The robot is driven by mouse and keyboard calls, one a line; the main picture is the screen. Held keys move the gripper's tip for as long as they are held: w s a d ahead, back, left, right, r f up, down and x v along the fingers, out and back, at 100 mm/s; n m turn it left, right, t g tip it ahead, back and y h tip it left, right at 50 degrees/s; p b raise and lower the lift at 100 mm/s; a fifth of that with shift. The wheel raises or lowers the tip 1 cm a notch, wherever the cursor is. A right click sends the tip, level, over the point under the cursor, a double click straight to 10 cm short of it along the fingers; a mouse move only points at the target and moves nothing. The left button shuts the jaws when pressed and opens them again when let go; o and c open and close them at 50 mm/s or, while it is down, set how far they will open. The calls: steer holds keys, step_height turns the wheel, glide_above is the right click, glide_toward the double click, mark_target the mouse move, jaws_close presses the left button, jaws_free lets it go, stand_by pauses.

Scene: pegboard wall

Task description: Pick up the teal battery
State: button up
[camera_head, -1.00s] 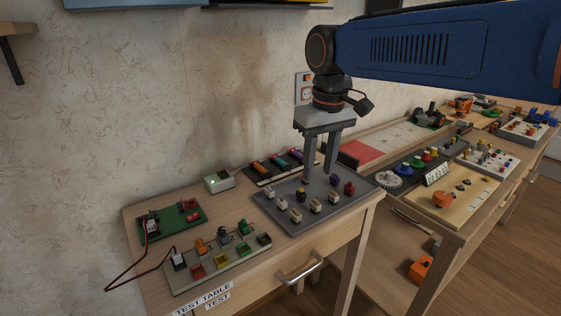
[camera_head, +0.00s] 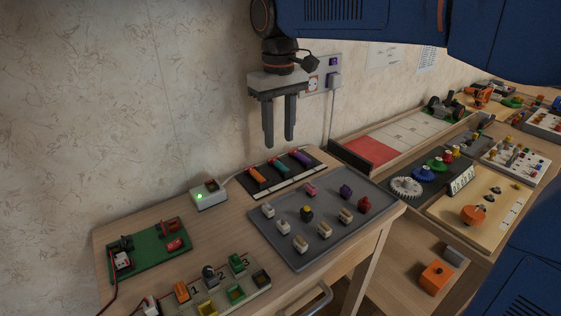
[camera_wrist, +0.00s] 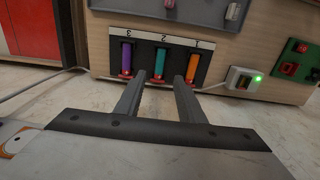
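The teal battery (camera_head: 278,166) lies in the middle slot of a black holder (camera_head: 294,181), between an orange battery (camera_head: 257,175) and a purple battery (camera_head: 299,157). In the wrist view the teal battery (camera_wrist: 160,62) shows in the slot marked 2, with purple and orange on either side. My gripper (camera_head: 279,142) points down above the holder, near the wall, its fingers apart and empty. In the wrist view my gripper's fingertips (camera_wrist: 160,79) frame the teal battery from a distance, with no contact seen.
A grey tray (camera_head: 330,238) with several small parts lies in front of the holder. A white box with a green light (camera_head: 208,195) stands to its left. A green board (camera_head: 150,252) lies farther left. A wall socket (camera_head: 312,83) is behind my gripper.

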mark_target(281, 164)
steer(key=shift+s+d+f, duration=0.1)
steer(key=shift+f, duration=1.75)
steer(key=shift+s+d+f, duration=0.1)
steer(key=shift+f, duration=1.7)
jaws_close()
